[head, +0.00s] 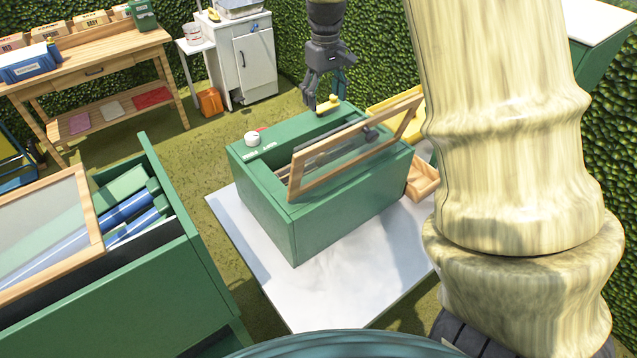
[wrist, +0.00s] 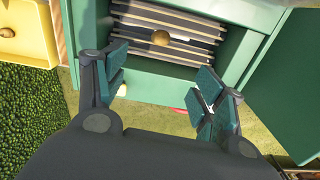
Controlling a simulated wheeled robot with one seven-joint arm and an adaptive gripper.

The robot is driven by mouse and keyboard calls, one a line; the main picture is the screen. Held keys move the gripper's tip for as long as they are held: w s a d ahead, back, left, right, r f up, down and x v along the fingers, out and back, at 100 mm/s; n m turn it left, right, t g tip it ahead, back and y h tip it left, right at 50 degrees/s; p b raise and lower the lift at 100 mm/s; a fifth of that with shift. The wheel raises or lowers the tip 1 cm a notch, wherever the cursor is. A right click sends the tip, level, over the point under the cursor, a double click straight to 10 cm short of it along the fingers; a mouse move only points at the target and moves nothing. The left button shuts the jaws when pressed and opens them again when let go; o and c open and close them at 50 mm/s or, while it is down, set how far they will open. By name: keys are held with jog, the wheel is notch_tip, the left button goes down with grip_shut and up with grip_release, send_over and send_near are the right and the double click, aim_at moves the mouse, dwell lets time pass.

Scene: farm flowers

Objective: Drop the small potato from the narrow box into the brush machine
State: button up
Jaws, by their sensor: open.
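The brush machine (head: 345,225) is a green box with a wood-framed clear lid (head: 350,150) tilted up over its top. My gripper (head: 326,92) hangs over the machine's far side, pointing down. In the wrist view my gripper (wrist: 162,88) has its teal-padded fingers wide apart, with nothing between them. Beyond them is the machine's open hollow with slats or bars, and a small brown potato (wrist: 160,38) shows over these, clear of the fingers. I cannot tell whether it rests on them. A narrow wooden box (head: 422,178) stands right of the machine; its inside looks empty.
A yellow tray (head: 392,108) is behind the lid and shows in the wrist view (wrist: 22,40). A white table (head: 350,290) carries the machine. A larger green machine (head: 120,300) stands at left. A wooden bench (head: 90,75) and white cabinet (head: 252,60) are behind.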

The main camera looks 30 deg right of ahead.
jog(key=shift+r, duration=1.6)
